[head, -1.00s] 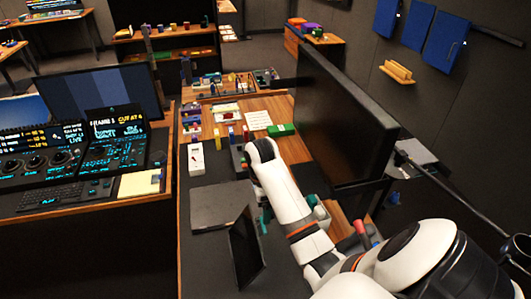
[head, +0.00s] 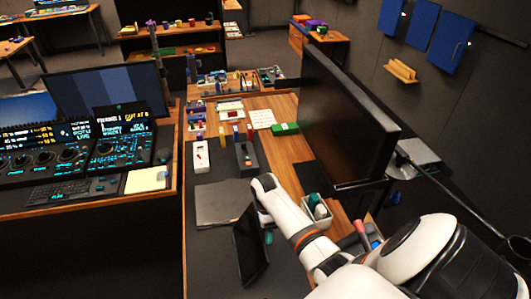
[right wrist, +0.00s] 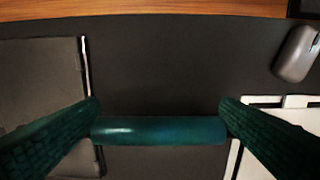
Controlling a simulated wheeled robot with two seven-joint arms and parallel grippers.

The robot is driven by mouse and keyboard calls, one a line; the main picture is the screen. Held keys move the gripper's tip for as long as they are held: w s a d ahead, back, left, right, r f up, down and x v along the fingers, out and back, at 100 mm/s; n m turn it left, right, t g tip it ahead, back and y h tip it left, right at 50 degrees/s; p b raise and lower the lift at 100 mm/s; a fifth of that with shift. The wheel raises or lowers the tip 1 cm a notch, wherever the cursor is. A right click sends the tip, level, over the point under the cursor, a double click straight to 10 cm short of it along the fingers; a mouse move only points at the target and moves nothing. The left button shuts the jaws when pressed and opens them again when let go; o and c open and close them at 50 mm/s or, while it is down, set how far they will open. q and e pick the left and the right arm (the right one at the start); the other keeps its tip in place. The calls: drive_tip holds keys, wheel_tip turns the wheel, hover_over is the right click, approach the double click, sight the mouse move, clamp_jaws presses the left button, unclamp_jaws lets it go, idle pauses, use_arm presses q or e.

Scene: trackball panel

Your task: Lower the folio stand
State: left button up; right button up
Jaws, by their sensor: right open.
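The folio stand appears to be the dark, thin panel (head: 250,245) standing tilted on the near part of the desk in the head view. A flat dark grey slab (head: 222,203) lies just beyond it. My right gripper (head: 268,238) hangs beside the panel's right edge, its teal fingers partly hidden by the panel and my arm. In the right wrist view my right gripper (right wrist: 160,130) is open, with a teal bar lying across between its fingers; I cannot tell what the bar belongs to. A dark grey flat panel (right wrist: 40,85) lies to the left there. My left gripper is not in view.
A large monitor (head: 345,120) stands right of my arm. A white bin (head: 316,208) with a green item is close to my forearm. In the wrist view a grey mouse (right wrist: 297,53) and a white frame (right wrist: 275,105) are on the right. The dark mat between is clear.

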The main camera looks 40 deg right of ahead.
drive_tip(key=c, duration=1.3)
drive_tip(key=shift+s+d+f, duration=0.2)
drive_tip(key=shift+d, duration=0.1)
drive_tip(key=shift+t+y, duration=0.3)
drive_tip(key=shift+y, duration=0.3)
drive_tip(key=shift+s+d+f+b, duration=0.3)
drive_tip(key=shift+s+d+f, duration=0.3)
drive_tip(key=shift+d+f, duration=0.65)
drive_tip(key=shift+s+d+f+b, duration=0.25)
drive_tip(key=shift+s+d+f, duration=0.55)
drive_tip(key=shift+f, duration=0.8)
drive_tip(key=shift+s+d+f+b, duration=0.3)
drive_tip(key=shift+s+d+f, duration=0.15)
drive_tip(key=shift+d+f, duration=0.85)
drive_tip(key=shift+a+f, duration=0.1)
drive_tip(key=shift+f, duration=0.1)
